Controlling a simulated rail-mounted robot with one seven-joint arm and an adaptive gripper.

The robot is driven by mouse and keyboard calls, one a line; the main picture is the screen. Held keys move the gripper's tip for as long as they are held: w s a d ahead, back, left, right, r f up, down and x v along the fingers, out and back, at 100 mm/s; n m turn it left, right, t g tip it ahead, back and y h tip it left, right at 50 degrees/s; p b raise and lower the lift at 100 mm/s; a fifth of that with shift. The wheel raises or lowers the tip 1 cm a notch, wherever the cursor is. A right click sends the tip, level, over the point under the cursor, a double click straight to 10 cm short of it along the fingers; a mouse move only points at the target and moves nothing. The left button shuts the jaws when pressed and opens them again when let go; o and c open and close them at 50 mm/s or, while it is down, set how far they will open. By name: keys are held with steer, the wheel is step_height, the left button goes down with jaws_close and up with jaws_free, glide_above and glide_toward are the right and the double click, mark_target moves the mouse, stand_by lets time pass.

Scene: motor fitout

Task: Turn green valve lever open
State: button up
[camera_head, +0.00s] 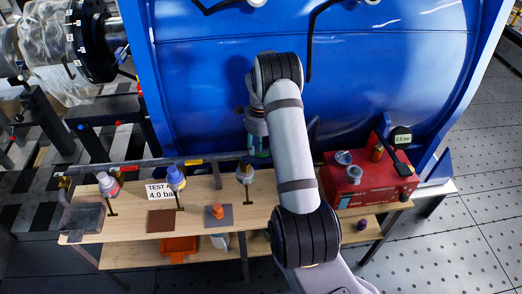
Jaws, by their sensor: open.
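My gripper (258,126) hangs at the end of my arm in front of the blue tank, above the back of the wooden bench. It is open, seen from above and partly covered by my wrist. A small teal-green patch (259,147) shows at its lower end. I cannot tell whether this is the green valve lever or part of my gripper, nor whether anything is touched. A pipe (135,162) runs along the bench's back edge, with a yellow piece (194,162) on it. No lever stands out clearly as green.
The blue tank (390,80) fills the back.

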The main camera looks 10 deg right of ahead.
steer(key=shift+f, duration=0.15)
steer(key=shift+c, duration=1)
jaws_close()
